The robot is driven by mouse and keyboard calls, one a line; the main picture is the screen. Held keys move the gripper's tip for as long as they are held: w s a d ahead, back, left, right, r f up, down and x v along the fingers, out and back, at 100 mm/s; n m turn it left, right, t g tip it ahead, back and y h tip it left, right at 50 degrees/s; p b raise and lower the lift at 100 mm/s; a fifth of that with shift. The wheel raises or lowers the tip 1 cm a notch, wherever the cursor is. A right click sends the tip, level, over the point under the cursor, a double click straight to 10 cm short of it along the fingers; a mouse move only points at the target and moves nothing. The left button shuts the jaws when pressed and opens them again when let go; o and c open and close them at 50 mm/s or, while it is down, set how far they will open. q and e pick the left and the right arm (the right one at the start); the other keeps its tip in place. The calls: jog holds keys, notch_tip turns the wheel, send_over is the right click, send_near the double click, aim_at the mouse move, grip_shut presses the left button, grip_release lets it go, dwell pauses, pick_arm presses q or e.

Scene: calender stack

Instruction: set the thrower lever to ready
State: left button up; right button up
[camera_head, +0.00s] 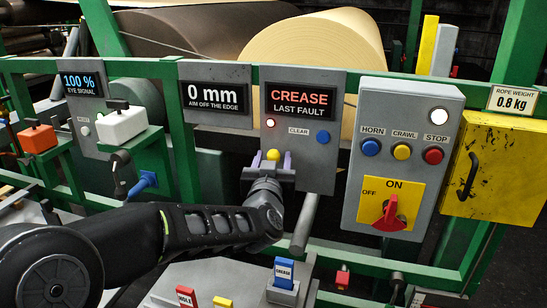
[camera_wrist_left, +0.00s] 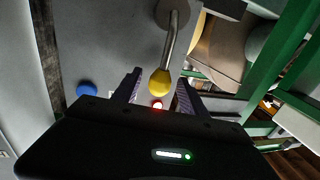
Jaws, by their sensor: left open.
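The thrower lever is a metal rod with a yellow knob (camera_head: 273,155) on the grey CREASE / LAST FAULT panel (camera_head: 312,172). In the left wrist view its rod (camera_wrist_left: 171,40) runs from a round base to the yellow knob (camera_wrist_left: 160,82). In the head view the knob lies above my left gripper's body, and the base is hidden. My left gripper (camera_head: 268,160) is open, with one finger on each side of the knob in the wrist view (camera_wrist_left: 158,77). I cannot tell whether either finger touches it. No ready mark is readable. My right gripper is not in view.
A lit red lamp (camera_head: 270,123) and a blue CLEAR button (camera_head: 323,137) are near the knob. To the right is a control box (camera_head: 355,205) with buttons and a red rotary switch (camera_head: 389,215). A green frame rail (camera_head: 345,72) crosses behind.

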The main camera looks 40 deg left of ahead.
pick_arm(q)
jog(key=shift+w+a, duration=0.25)
jog(key=shift+w, duration=0.2)
jog(key=shift+c, duration=0.2)
grip_shut()
dwell(0.9)
